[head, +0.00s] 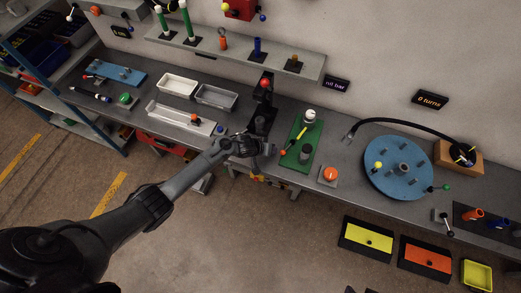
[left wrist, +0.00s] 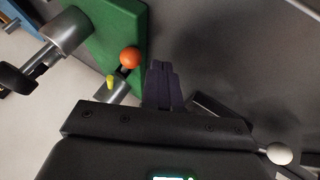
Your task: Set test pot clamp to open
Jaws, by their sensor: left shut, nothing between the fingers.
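A green base plate (head: 300,132) on the bench carries a grey cylindrical pot (head: 305,153), a white ball knob on top (head: 310,115) and a small lever with a yellow part and an orange ball (head: 283,153). I take this to be the test pot and its clamp. The left wrist view shows the green plate (left wrist: 117,25), the orange ball (left wrist: 129,57) and the yellow tip (left wrist: 110,83). My left gripper (head: 264,150) is just left of the plate, its fingers (left wrist: 163,75) shut and empty beside the orange ball, apparently apart from it. Whether the clamp is open is unclear.
A black stand with a red ball (head: 264,84) rises behind my left gripper. An orange button (head: 330,174) and a blue round plate (head: 385,180) with a black hose (head: 395,121) lie to the right.

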